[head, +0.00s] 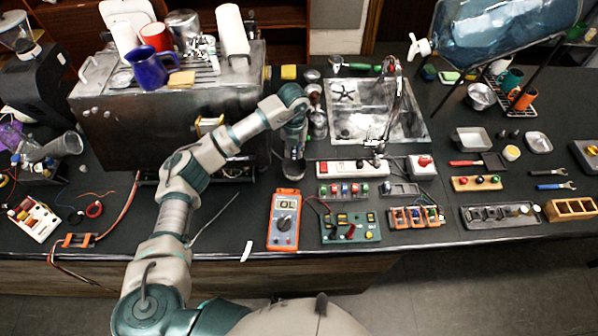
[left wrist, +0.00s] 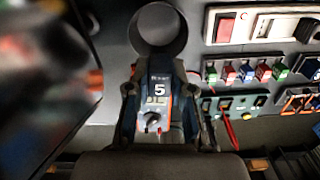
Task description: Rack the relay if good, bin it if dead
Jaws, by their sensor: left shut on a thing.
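My left gripper (head: 293,160) is above the counter, just behind the orange multimeter (head: 285,218). In the left wrist view its fingers (left wrist: 160,95) are shut on a small dark block marked with a white 5 (left wrist: 159,80), which looks like the relay. The relay is hidden by the gripper in the head view. The multimeter lies face up and its display reads OL. A green test board (head: 350,228) with red and black parts lies right of the multimeter. A rack with coloured blocks (head: 343,191) is behind the board. My right gripper is not in view.
A white power strip (head: 345,168) lies in front of the sink (head: 375,110). An orange-ended rack (head: 416,217), a grey slotted tray (head: 500,215) and a wooden box (head: 572,208) stand to the right. Loose leads lie at left.

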